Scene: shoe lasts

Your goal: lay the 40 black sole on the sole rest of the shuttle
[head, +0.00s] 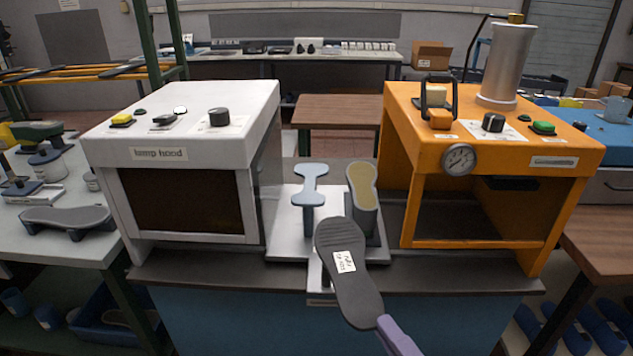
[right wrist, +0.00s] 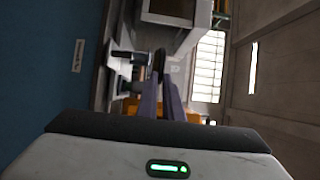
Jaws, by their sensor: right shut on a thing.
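The black sole (head: 352,285) with a white label, whose print is too small to read, is in the head view in front of the shuttle (head: 280,240). My right gripper (head: 384,322) is shut on its near end. The sole slants up and left, its far end in front of the shuttle's posts. In the right wrist view the sole (right wrist: 158,62) shows edge-on as a dark strip between the purple fingers (right wrist: 161,92). The blue-grey sole rest (head: 310,184) stands bare on its post at the shuttle's left. My left gripper is out of view.
A last (head: 361,190) with a yellowish bottom face stands upside down on the shuttle, right of the sole rest. The white lamp hood (head: 185,165) is on the left, the orange machine (head: 490,160) on the right.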

